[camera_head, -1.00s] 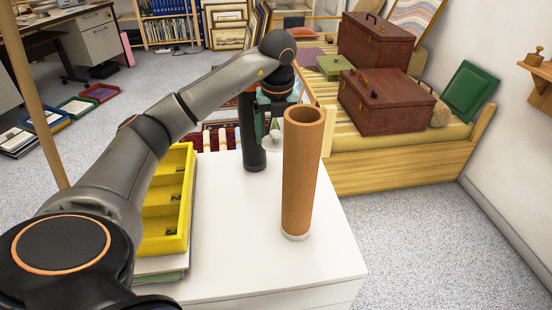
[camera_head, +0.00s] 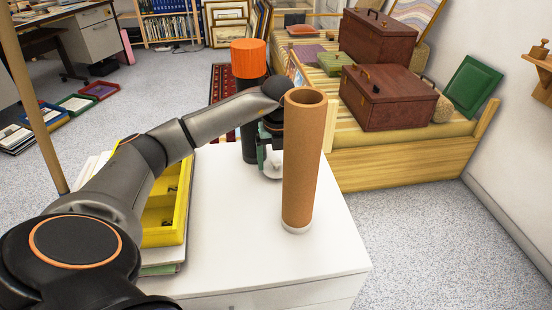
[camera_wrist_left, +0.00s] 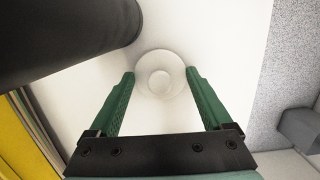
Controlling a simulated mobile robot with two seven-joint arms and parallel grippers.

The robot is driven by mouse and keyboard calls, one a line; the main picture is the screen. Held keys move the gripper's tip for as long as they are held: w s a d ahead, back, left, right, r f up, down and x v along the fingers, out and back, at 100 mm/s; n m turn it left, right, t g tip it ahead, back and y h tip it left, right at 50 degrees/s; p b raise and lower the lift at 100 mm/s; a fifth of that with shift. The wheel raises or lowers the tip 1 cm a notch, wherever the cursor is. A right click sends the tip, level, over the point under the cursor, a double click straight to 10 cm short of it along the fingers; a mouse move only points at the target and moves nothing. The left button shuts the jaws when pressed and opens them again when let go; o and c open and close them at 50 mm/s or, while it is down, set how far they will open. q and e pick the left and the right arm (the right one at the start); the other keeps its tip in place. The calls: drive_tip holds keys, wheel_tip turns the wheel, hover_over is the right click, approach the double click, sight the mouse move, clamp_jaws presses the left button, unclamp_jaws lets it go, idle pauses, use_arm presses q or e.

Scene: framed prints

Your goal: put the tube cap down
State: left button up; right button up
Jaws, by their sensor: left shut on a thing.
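The tube cap (camera_head: 273,167) is a small white round piece, low over the white table top. In the left wrist view the cap (camera_wrist_left: 160,76) lies between the green fingertips. My left gripper (camera_head: 270,155) is shut on it, with fingers pointing down; I cannot tell whether the cap touches the table. A brown cardboard tube (camera_head: 303,165) stands upright and open-topped just right of the gripper, hiding part of that area. Its foot has a white rim. My right gripper is not in view.
A dark cylinder with an orange top (camera_head: 248,58) stands behind the gripper. A yellow compartment tray (camera_head: 181,205) lies at the table's left side. The white table top (camera_head: 235,235) is clear in front. A wooden daybed (camera_head: 400,165) with brown cases stands behind right.

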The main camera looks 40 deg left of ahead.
use_arm(q)
drive_tip(key=o, duration=1.1)
